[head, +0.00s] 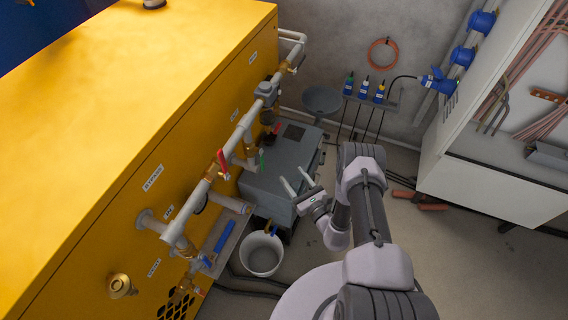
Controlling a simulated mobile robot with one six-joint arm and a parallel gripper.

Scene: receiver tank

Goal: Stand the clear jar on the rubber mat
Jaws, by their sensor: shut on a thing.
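My gripper (297,181) is in front of the grey box (262,178), near its right side. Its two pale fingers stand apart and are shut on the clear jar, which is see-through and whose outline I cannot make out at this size. A dark flat patch on the far part of the box's top looks like the rubber mat (293,132). It lies beyond my gripper, and nothing can be seen standing on it.
A yellow cabinet (120,130) with white pipes (215,175) and a red-handled valve (223,163) borders the box on the left. A white bucket (261,254) stands on the floor below. A grey bowl (321,99) is behind the box. A white cabinet (490,185) stands right.

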